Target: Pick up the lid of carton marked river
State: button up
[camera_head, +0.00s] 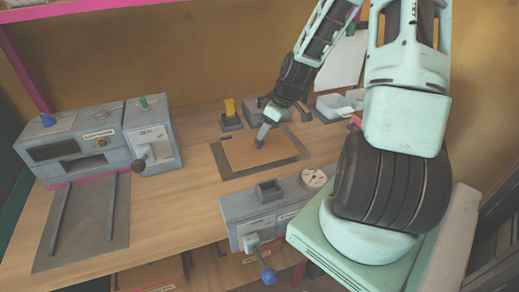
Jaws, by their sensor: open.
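My gripper (262,136) hangs low over a flat brown sheet (262,152) on a dark mat (231,175) on the table. It is open and holds nothing that I can see; its fingertips are small, and I cannot tell whether they touch the sheet. A brown carton (150,276) with a pale label shows partly below the table's front edge. Another brown boxy shape (250,260) shows lower down, behind the blue-knobbed lever. I cannot read the word river on either, and their tops are mostly hidden by the table and the grey machine.
A grey machine (80,142) with knobs and a dark track stands at the left. A grey unit (265,212) with a dial (314,178) sits at the front edge. A yellow-topped block (230,115) and pale trays (340,105) stand at the back. The middle-left tabletop (180,205) is clear.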

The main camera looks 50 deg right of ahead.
aim_at(259, 145)
jog(key=shift+p+x, duration=0.45)
jog(key=shift+x, duration=2.25)
jog(key=c, duration=1)
